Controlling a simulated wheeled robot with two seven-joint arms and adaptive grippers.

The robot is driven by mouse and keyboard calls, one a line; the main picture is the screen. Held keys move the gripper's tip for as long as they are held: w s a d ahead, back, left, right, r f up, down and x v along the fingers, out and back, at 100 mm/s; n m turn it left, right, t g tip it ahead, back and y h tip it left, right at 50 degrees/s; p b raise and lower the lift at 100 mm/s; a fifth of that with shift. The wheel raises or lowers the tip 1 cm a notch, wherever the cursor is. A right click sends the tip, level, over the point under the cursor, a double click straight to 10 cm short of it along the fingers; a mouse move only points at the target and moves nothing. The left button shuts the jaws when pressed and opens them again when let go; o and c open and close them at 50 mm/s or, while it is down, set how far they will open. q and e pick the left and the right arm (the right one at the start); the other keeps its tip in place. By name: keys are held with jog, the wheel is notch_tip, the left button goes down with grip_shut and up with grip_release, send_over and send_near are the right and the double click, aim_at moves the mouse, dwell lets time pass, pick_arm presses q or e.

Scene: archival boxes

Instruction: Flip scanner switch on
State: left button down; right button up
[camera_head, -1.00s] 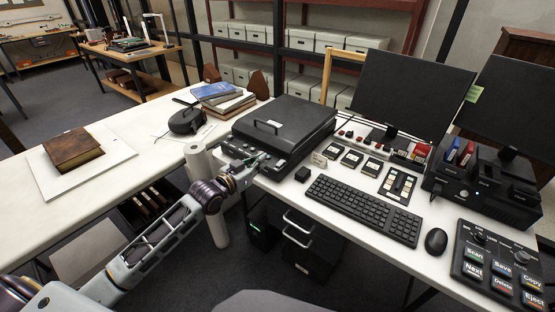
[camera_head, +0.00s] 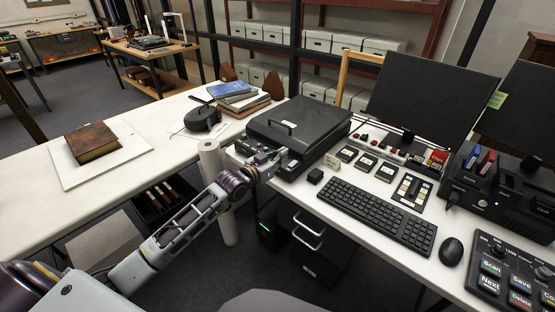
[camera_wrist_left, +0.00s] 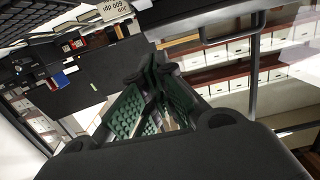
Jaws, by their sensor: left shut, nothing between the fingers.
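The scanner (camera_head: 297,127) is a black flatbed box with a handle on its lid, on the white desk. Its lid is shut. My left gripper (camera_head: 279,155) is at the scanner's front left edge, its fingers close to the front face. In the left wrist view the green-padded fingers (camera_wrist_left: 150,95) are together with nothing between them, and the dark scanner edge with its handle (camera_wrist_left: 232,28) shows above. The scanner switch cannot be made out; the gripper may hide it. I cannot tell whether the fingers touch the scanner. My right gripper is not in view.
Right of the scanner are a small card sign (camera_head: 332,162), a small black block (camera_head: 315,175), a keyboard (camera_head: 375,214), a mouse (camera_head: 451,250) and monitors (camera_head: 423,97). A white roll (camera_head: 217,190) stands near my left arm. Books (camera_head: 240,97) lie behind left.

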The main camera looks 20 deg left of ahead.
aim_at(291, 165)
pick_arm(q)
jog(key=shift+x, duration=2.65)
jog(key=shift+w+d+f+b, duration=0.1)
jog(key=shift+f+b, duration=0.15)
jog(key=shift+f, duration=0.2)
jog(key=shift+w+f+b, duration=0.15)
jog(key=shift+f+b, duration=0.05)
jog(key=shift+f, duration=1)
jog(key=shift+w+d+f, duration=0.1)
jog(key=shift+w+f, duration=0.05)
jog(key=shift+f, duration=0.25)
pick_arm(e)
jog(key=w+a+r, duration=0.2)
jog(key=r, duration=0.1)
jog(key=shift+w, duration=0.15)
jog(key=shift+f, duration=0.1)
